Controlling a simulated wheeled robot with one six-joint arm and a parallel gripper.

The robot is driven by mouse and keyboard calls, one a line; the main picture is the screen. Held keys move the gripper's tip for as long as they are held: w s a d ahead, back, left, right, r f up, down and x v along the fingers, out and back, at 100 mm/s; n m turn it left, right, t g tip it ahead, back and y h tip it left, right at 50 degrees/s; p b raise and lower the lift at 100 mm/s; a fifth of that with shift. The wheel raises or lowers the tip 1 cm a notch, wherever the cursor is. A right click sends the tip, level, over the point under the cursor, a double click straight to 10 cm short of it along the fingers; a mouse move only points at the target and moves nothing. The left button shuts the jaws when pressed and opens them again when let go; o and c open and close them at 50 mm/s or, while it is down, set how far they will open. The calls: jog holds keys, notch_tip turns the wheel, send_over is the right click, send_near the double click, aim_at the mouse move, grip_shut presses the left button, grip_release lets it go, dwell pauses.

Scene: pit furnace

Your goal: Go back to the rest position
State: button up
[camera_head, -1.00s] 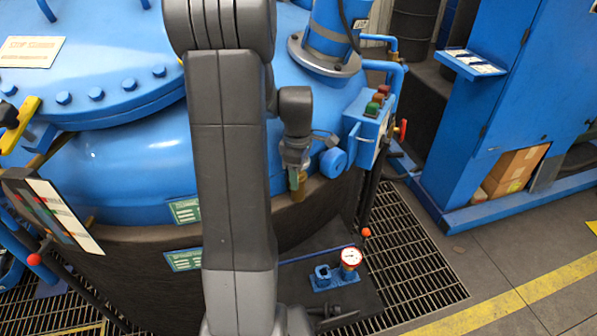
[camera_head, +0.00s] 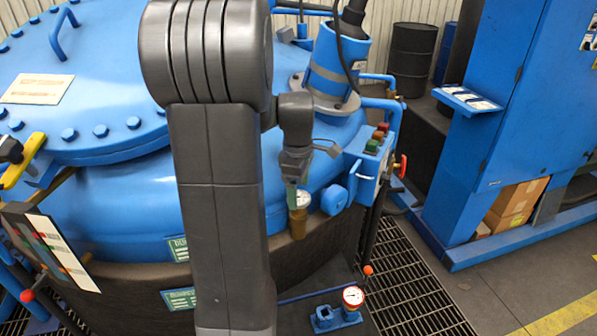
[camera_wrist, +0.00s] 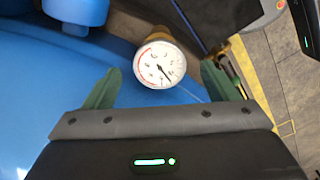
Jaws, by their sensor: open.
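My gripper (camera_head: 293,190) has green fingers and hangs from the dark wrist in front of the blue furnace vessel (camera_head: 120,190). In the wrist view the two green fingers (camera_wrist: 160,85) stand wide apart with nothing held between them. A round white gauge (camera_wrist: 160,65) with a red arc and black needle shows between and beyond the fingertips. In the head view this gauge (camera_head: 299,200) sits on a brass body just beside the fingers. I cannot tell the exact gap. My dark arm link covers part of the vessel.
A blue control box (camera_head: 370,150) with coloured buttons is right of the gripper. A red-handled valve (camera_head: 401,166) is beside it. A second gauge (camera_head: 352,297) stands low on a blue fitting. A blue cabinet (camera_head: 520,110) stands at the right, with grey floor before it.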

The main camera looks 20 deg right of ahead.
aim_at(299, 212)
notch_tip(299, 212, up, 6)
jog(key=shift+s+r, duration=0.1)
jog(key=shift+s, duration=0.05)
jog(key=shift+f, duration=0.2)
notch_tip(299, 212, down, 12)
jog(key=shift+f, duration=0.25)
dwell(0.5)
